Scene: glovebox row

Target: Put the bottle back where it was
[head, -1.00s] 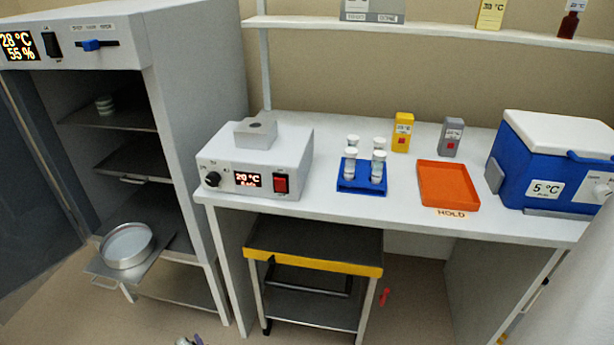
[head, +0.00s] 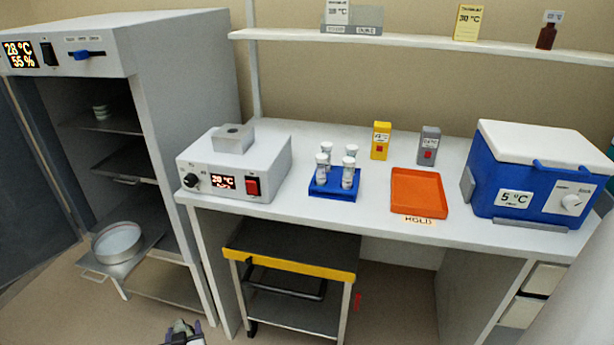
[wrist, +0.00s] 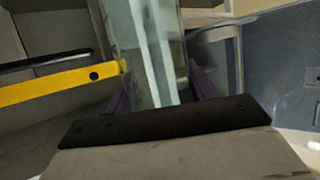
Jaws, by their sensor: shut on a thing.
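My gripper (wrist: 160,92) is shut on a clear, see-through bottle (wrist: 150,45) in the wrist view. The bottle stands out between the two dark fingers, and its far end is cut off by the top of the picture. In the head view only the tip of my gripper (head: 183,334) shows at the bottom edge, low over the floor in front of the cabinet and bench. The bottle cannot be made out there. A small brown bottle (head: 546,36) stands on the wall shelf at the upper right.
An open cabinet (head: 175,120) with a round pan (head: 117,242) on a pulled-out shelf stands left. The bench (head: 300,218) holds a heater (head: 235,165), blue vial rack (head: 335,188), orange tray (head: 418,192) and cooler (head: 535,180). A yellow-edged cart (head: 290,264) is underneath.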

